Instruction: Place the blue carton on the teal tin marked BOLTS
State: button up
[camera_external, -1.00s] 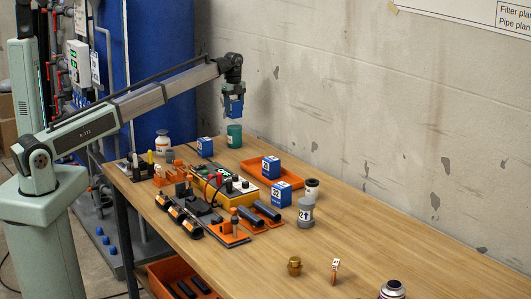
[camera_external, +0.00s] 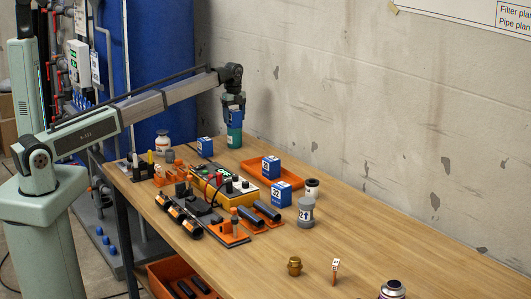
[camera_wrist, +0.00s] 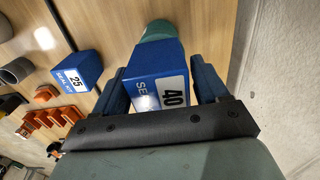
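My gripper (camera_wrist: 160,95) points straight down and is shut on the blue carton (camera_wrist: 157,75), which shows "40" and "SEAL" in the wrist view. In the outside view my gripper (camera_external: 235,112) is at the back of the bench, directly over the teal tin (camera_external: 234,138). The carton's lower end is at the tin's top; I cannot tell whether they touch. In the wrist view the tin (camera_wrist: 157,30) shows beyond the carton. Its marking is not readable.
A blue carton (camera_external: 205,146) marked 25 in the wrist view (camera_wrist: 75,72) stands left of the tin. Other blue cartons stand in an orange tray (camera_external: 292,179) and beside it (camera_external: 282,194). The wall is close behind. A yellow meter (camera_external: 232,188) lies forward; the right bench is mostly clear.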

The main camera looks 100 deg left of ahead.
aim_at(234, 110)
jog(key=shift+o, duration=0.9)
notch_tip(234, 110, up, 12)
jog(key=shift+r, duration=0.15)
